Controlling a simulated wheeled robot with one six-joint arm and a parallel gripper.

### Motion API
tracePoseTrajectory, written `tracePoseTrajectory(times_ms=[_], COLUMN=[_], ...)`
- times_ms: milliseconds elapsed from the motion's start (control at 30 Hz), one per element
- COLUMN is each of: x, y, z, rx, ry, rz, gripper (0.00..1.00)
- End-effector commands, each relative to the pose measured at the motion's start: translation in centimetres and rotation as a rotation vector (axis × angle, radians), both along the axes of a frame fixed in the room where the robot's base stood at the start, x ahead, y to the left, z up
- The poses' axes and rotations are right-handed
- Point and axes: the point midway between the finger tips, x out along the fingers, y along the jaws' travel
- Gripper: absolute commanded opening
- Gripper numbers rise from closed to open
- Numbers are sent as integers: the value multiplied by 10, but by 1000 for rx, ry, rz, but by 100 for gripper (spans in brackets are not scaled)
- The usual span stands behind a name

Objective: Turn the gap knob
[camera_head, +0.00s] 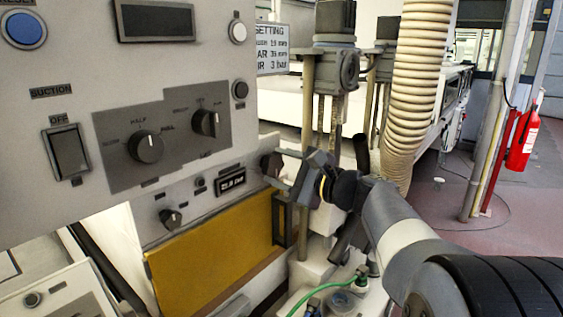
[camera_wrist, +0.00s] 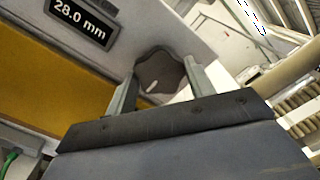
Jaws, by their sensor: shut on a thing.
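The gap knob (camera_wrist: 158,72) is a dark, lobed knob with a pale pointer mark, on the grey panel beside a dark display (camera_wrist: 81,20) reading 28.0 mm. In the head view the knob (camera_head: 271,164) sits at the right end of the lower panel, right of the small display (camera_head: 230,181). My gripper (camera_wrist: 160,84) has one finger on each side of the knob and is shut on it. In the head view my gripper (camera_head: 279,170) reaches the knob from the right. The contact faces are partly hidden.
A yellow plate (camera_head: 212,252) lies below the panel. Another small knob (camera_head: 170,218) is at its left. A large grey panel with dials (camera_head: 146,147) and a switch (camera_head: 67,152) stands above. A ribbed hose (camera_head: 415,90) hangs behind my arm. A green hose (camera_head: 325,290) runs below.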

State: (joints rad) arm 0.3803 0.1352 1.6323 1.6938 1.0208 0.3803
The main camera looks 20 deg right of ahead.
Motion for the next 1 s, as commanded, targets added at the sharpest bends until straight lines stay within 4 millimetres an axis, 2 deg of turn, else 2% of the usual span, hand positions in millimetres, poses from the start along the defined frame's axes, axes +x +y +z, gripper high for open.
tracePoseTrajectory(times_ms=[600,1000], x=[0,1], y=[0,-1], z=[3,1], rx=[467,664], ry=[343,485], rz=[0,-1], gripper=[28,28])
